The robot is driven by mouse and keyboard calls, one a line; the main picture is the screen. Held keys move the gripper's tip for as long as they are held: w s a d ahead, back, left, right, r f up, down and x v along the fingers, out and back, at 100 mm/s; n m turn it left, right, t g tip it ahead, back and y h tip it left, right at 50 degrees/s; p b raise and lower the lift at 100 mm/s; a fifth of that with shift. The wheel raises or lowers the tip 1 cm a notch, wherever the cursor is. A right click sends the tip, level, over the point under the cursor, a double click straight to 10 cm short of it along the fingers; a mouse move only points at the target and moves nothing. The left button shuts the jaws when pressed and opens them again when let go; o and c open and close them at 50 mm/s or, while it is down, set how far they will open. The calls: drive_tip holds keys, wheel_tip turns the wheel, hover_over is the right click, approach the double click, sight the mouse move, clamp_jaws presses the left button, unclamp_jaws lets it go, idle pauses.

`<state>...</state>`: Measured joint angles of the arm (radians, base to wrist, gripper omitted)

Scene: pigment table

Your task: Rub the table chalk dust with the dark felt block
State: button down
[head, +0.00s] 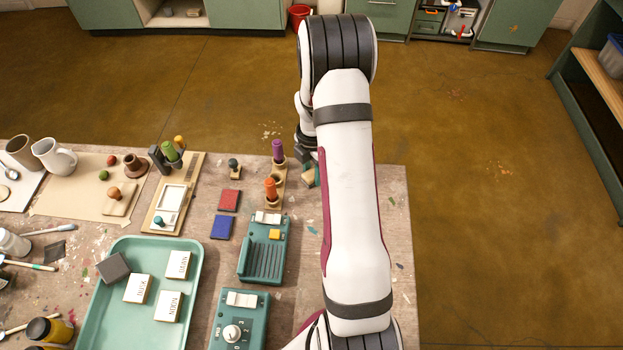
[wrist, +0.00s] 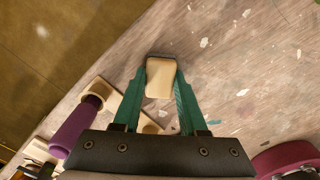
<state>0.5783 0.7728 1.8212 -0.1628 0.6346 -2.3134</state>
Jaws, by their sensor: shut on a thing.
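My gripper (wrist: 160,90) is shut on a small block with a tan top (wrist: 160,82) and a dark edge along its far side. The block is between the teal fingers, over or on the table; contact with the surface is unclear. In the head view my gripper (head: 309,172) is at the table's back edge, partly hidden by my arm, with the tan of the block (head: 310,181) just showing. Pale flecks (wrist: 204,42) mark the wooden table near the block; I cannot tell which are chalk dust and which are paint. The block's underside is hidden.
A wooden stand (head: 280,194) with purple and orange handled pieces is just left of my gripper. Teal devices (head: 263,262) stand nearer. A green tray (head: 188,325) holds labelled white blocks and a dark grey block (head: 113,267). The table's right strip (head: 394,215) is mostly clear.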

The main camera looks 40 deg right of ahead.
sight(310, 202)
drive_tip(key=shift+w+d, duration=1.1)
drive_tip(key=shift+s+a, duration=3.35)
drive_tip(key=shift+s+a+r, duration=0.1)
drive_tip(key=shift+s+r, duration=0.05)
drive_tip(key=shift+r, duration=0.5)
drive_tip(key=shift+s+a+r, duration=0.1)
drive_tip(key=shift+r, duration=3.4)
drive_tip(key=w+a+r+m, duration=0.1)
drive_tip(key=a+r+m, duration=0.1)
drive_tip(key=w+a+r+m, duration=0.2)
drive_tip(key=r, duration=0.1)
drive_tip(key=w+a+r+m, duration=0.2)
drive_tip(key=r+m, duration=0.1)
drive_tip(key=shift+a+r, duration=0.1)
drive_tip(key=shift+a, duration=0.1)
drive_tip(key=a+r+m, duration=1)
drive_tip(key=r+m, duration=0.1)
drive_tip(key=shift+w+a+r, duration=0.35)
drive_tip(key=shift+a+r, duration=0.05)
